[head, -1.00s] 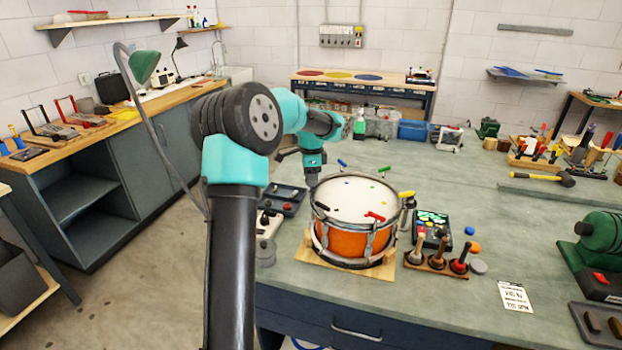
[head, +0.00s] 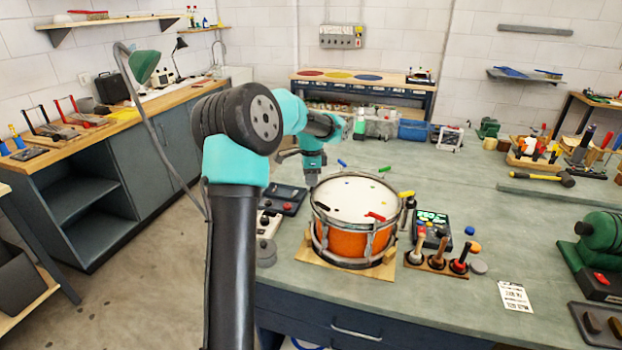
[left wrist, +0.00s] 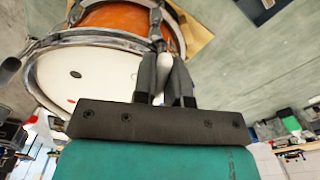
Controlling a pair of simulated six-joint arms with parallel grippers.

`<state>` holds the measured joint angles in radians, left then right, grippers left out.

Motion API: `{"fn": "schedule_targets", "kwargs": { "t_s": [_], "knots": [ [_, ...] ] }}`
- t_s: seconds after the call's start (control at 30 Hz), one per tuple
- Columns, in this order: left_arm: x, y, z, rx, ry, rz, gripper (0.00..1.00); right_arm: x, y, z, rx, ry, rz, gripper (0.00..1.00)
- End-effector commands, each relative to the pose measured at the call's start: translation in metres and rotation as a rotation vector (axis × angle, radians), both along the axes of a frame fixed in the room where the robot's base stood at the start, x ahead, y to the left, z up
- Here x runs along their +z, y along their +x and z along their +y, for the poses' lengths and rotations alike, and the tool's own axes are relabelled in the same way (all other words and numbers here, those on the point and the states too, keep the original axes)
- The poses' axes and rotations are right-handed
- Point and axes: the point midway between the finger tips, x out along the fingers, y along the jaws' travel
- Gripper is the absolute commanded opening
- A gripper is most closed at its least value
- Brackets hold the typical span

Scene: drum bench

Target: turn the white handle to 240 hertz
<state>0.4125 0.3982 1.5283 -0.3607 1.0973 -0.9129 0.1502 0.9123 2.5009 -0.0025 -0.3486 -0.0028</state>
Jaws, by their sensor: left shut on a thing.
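The orange drum (head: 343,241) with a white head (head: 350,197) stands on a wooden board on the bench. My left gripper (head: 312,182) points down at the drum's back left rim. In the left wrist view its dark fingers (left wrist: 166,84) are shut on the white handle (left wrist: 165,62), beside the drum's rim. The white handle is hidden by the gripper in the head view. A meter (head: 432,228) right of the drum shows green digits too small to read surely.
A wooden stand with several upright tools (head: 437,262) stands right of the drum. A dark tray (head: 283,196) and a grey round weight (head: 265,252) lie to its left. A white card (head: 515,296) lies at the front right. The bench behind the drum is largely clear.

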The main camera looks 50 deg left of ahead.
Motion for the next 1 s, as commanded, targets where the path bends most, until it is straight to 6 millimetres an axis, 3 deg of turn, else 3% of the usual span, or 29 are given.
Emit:
{"fn": "schedule_targets", "kwargs": {
  "t_s": [0.43,1.0],
  "knots": [
    [0.0003,0.0001,0.0001,0.129,0.000,0.000,0.00,0.0000,0.0000,0.0000,0.000,0.000,0.000,0.62],
    [0.0005,0.0001,0.0001,0.589,0.001,-0.001,0.00,0.0000,0.0000,0.0000,0.000,0.000,0.000,0.62]
  ]
}}
